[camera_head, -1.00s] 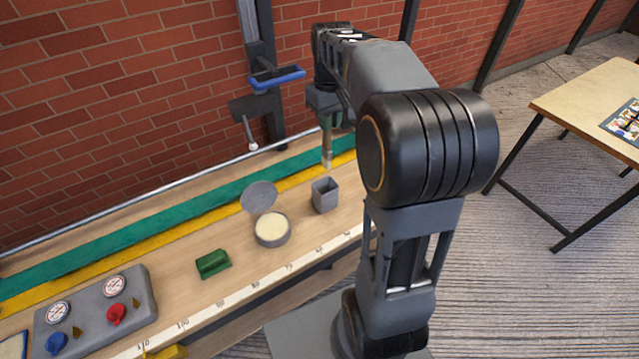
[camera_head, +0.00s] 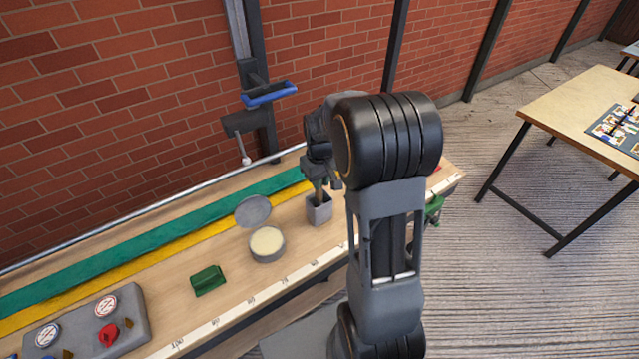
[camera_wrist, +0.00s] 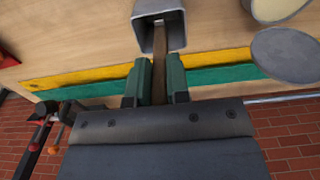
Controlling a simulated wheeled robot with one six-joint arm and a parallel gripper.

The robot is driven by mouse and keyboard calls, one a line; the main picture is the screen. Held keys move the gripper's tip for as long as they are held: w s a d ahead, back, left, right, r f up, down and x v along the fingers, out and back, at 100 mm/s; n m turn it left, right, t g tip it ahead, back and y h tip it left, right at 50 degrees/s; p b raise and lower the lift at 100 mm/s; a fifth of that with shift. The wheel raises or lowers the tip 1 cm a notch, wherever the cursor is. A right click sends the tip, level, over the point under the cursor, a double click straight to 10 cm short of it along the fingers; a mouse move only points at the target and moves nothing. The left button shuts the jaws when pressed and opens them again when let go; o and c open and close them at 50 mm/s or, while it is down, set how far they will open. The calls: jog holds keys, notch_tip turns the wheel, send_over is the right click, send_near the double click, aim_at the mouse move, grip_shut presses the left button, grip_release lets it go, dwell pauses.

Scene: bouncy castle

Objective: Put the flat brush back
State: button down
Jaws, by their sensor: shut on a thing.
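My gripper (camera_head: 321,183) is directly above the square grey holder (camera_head: 320,213) on the bench. It is shut on the flat brush (camera_head: 318,200), whose lower part goes down into the holder's opening. In the wrist view the gripper's two green-padded fingers (camera_wrist: 159,85) hold the brown brush (camera_wrist: 160,48) between them, and its far end reaches inside the grey holder (camera_wrist: 141,37).
Left of the holder stands a round tin (camera_head: 267,246) of pale paste with its grey lid (camera_head: 253,210) beside it. A green block (camera_head: 208,280) and a gauge panel (camera_head: 82,322) lie further left. A blue-handled fixture (camera_head: 270,93) stands behind the bench.

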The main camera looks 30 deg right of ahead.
jog(key=shift+f, duration=0.8)
jog(key=c, duration=1.1)
grip_release()
notch_tip(320, 180, up, 11)
jog(key=shift+f, duration=0.15)
jog(key=shift+s+a+r, duration=0.15)
jog(key=shift+s+r, duration=0.05)
jog(key=shift+r, duration=0.5)
jog(key=s+a+t, duration=0.2)
jog(key=s+a, duration=0.2)
jog(key=s, duration=0.3)
jog(key=s+a+m+t, duration=0.1)
jog(key=s+a+t, duration=0.1)
jog(key=s+a, duration=0.3)
jog(key=s, duration=0.3)
jog(key=shift+a+r, duration=0.2)
jog(key=shift+r, duration=0.1)
jog(key=shift+s, duration=0.1)
